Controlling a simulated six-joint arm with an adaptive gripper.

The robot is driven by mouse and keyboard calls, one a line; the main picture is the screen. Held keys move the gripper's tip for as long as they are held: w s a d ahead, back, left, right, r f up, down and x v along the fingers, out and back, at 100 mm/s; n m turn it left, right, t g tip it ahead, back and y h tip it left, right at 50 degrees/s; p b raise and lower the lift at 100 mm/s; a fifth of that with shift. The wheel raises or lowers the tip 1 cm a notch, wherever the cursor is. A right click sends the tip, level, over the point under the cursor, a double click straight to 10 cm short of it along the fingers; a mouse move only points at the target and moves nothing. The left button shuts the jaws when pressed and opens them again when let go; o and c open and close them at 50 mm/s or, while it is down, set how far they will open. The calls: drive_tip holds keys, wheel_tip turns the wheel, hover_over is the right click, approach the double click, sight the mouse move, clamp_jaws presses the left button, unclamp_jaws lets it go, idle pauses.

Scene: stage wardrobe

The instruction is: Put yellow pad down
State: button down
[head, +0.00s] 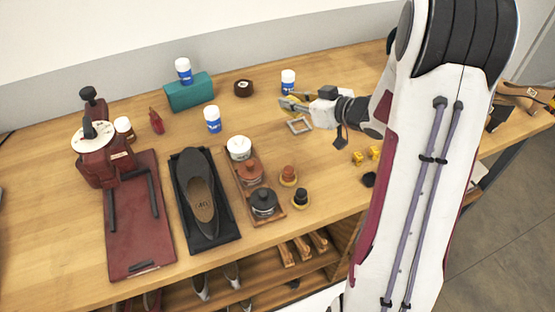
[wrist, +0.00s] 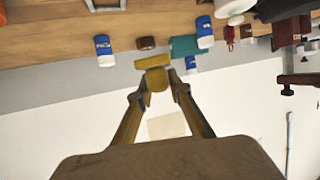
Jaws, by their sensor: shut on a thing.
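The yellow pad (wrist: 153,62) is held between the fingertips of my gripper (wrist: 158,82) in the wrist view. In the head view, my gripper (head: 289,104) reaches left over the back right part of the workbench, and a bit of the yellow pad (head: 294,98) shows beside its fingers. The gripper is shut on the pad. The pad appears to be above the bench top, but its exact height is hard to tell. Part of the pad is hidden by the fingers.
A small square metal frame (head: 299,126) lies just below my gripper on the workbench (head: 320,185). Blue-and-white tins (head: 288,82) (head: 213,119) stand nearby; another is on a teal box (head: 190,93). A brown round tin (head: 243,88) and shoe tray (head: 222,226) are leftward.

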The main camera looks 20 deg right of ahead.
drive_tip(key=s+a+n+g+y, duration=0.3)
drive_tip(key=s+a+n+y, duration=0.1)
drive_tip(key=a, duration=0.3)
drive_tip(key=shift+s+f+n+y, duration=0.3)
drive_tip(key=shift+s+f, duration=0.05)
drive_tip(key=shift+s, duration=0.55)
drive_tip(key=shift+f, duration=0.15)
hover_over(276, 160)
drive_tip(key=shift+f, duration=2.8)
drive_tip(key=shift+f, duration=2.05)
drive_tip(key=shift+f, duration=0.2)
